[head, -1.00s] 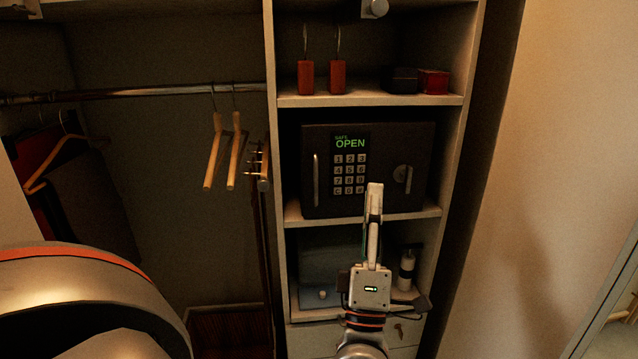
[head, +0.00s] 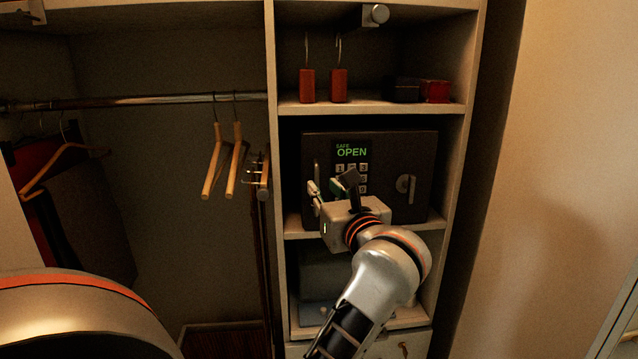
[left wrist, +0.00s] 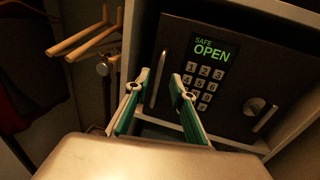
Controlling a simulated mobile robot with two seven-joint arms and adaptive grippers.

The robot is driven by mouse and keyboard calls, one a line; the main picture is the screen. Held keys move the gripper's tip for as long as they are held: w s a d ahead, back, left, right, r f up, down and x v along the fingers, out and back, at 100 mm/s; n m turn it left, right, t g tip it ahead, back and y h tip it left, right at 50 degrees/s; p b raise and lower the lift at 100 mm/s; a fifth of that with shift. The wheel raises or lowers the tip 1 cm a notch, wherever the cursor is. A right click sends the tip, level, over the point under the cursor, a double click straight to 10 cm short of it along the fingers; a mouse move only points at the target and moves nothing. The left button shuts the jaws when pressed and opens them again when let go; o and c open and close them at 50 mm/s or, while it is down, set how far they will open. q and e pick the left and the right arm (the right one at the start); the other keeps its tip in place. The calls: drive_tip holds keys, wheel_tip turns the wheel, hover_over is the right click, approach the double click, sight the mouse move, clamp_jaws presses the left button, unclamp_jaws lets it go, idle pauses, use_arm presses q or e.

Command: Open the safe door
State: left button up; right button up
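The dark safe (head: 420,155) stands on a middle shelf, its door looking closed. Its green display (head: 352,152) reads "SAFE OPEN" above a keypad (left wrist: 204,82). A vertical bar handle (left wrist: 157,80) is on the door's left side. A round knob (left wrist: 255,106) with a lever handle (left wrist: 266,118) is on the right. My left gripper (head: 330,184) is open in front of the door's left part. In the left wrist view its two fingertips (left wrist: 160,80) appear on either side of the bar handle; contact is not clear. My right gripper is not in view.
Wooden hangers (head: 226,160) hang on a rail to the left. The shelf's right wall (head: 462,150) stands close beside the safe.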

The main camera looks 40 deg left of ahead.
sight(318, 181)
use_arm(q)
drive_tip(key=shift+x, duration=2.05)
clamp_jaws()
